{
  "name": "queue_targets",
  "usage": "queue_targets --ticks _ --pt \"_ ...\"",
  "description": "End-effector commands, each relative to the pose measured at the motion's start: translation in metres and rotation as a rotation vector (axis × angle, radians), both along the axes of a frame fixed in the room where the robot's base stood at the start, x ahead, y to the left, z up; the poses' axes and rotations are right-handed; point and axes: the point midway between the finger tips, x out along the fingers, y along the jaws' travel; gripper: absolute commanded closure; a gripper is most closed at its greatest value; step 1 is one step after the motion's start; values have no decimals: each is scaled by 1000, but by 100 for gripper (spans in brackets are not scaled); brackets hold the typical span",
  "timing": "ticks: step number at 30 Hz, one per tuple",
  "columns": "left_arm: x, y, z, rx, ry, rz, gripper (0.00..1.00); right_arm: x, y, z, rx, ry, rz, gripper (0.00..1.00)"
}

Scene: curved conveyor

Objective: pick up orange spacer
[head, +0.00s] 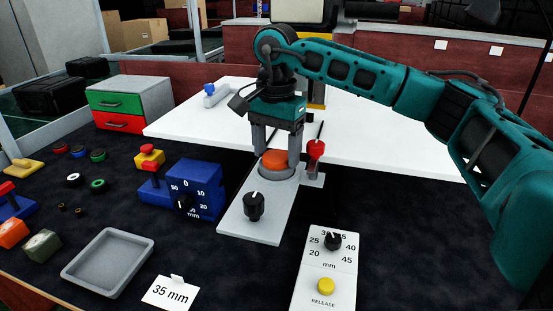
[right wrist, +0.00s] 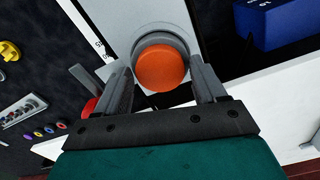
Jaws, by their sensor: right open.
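The orange spacer (head: 274,158) is a round disc seated in a grey ring on a light grey plate (head: 232,222). It also shows in the right wrist view (right wrist: 160,67), with its round top facing the camera. My right gripper (head: 277,158) points down over it, its fingers apart on either side of the spacer. In the right wrist view the fingers (right wrist: 163,88) are open with the spacer between and beyond their tips. I cannot tell whether a finger touches it. My left gripper is not in view.
A red-topped pin (head: 316,149) stands close to the right of my gripper. A black knob (head: 254,205) is on the plate's front. A blue dial box (head: 190,188) stands left, and a release panel (head: 328,265) lies in front. A grey tray (head: 108,262) is at front left.

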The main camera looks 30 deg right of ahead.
Motion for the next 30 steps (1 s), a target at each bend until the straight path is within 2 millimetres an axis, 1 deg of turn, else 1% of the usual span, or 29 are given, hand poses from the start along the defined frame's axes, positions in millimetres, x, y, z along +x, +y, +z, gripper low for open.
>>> queue_targets --ticks 6,7,20,26,30 --pt "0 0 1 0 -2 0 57 0 0 -1 0 -1 0 30" --pt "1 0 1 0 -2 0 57 0 0 -1 0 -1 0 32" --pt "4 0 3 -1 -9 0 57 0 0 -1 0 -1 0 73" --pt "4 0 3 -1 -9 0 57 0 0 -1 0 -1 0 73" --pt "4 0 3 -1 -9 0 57 0 0 4 1 -2 0 73"
